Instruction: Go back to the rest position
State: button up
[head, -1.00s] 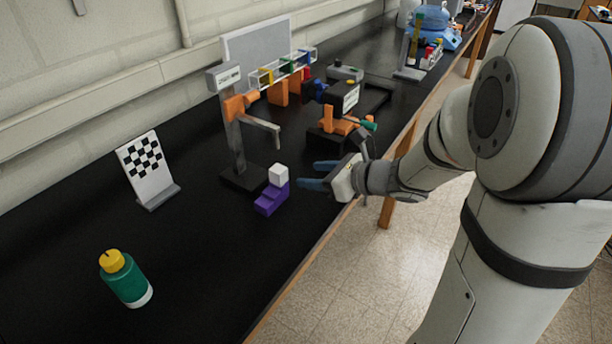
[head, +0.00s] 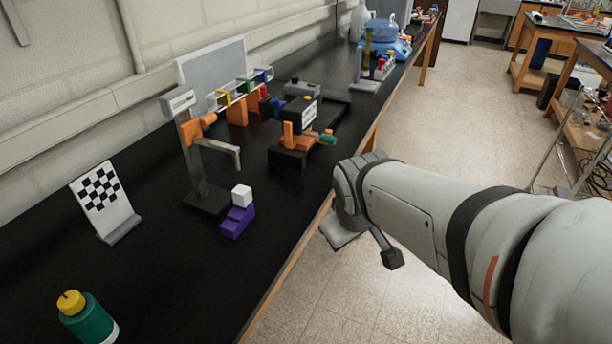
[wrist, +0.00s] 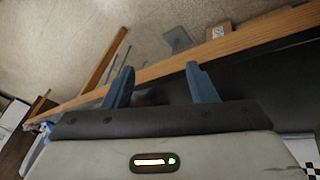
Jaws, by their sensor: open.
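My gripper (wrist: 160,70) shows in the wrist view with its two blue fingers apart and nothing between them. Beyond the fingers are the wooden table edge (wrist: 225,48) and the floor. In the head view my arm reaches in from the right, and its wrist end is by the front edge of the black bench (head: 150,290). The fingers are hidden in that view. A purple stepped block (head: 237,222) with a white cube (head: 241,195) on it stands on the bench, left of my wrist and apart from it.
A grey stand with an orange clamp (head: 196,160) and an orange-and-black device (head: 297,135) stand behind the block. A checkered board (head: 104,198) and a green bottle with a yellow cap (head: 88,318) are at left. Open floor (head: 440,125) lies right of the bench.

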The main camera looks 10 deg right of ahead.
jog(key=s+m, duration=0.1)
jog(key=s+a+m+g+y, duration=0.1)
jog(key=s, duration=0.1)
jog(key=s+a+m+g, duration=0.1)
jog(key=m, duration=0.1)
jog(key=shift+s+a+f, duration=0.2)
jog(key=shift+s+a, duration=0.05)
jog(key=shift+s, duration=0.15)
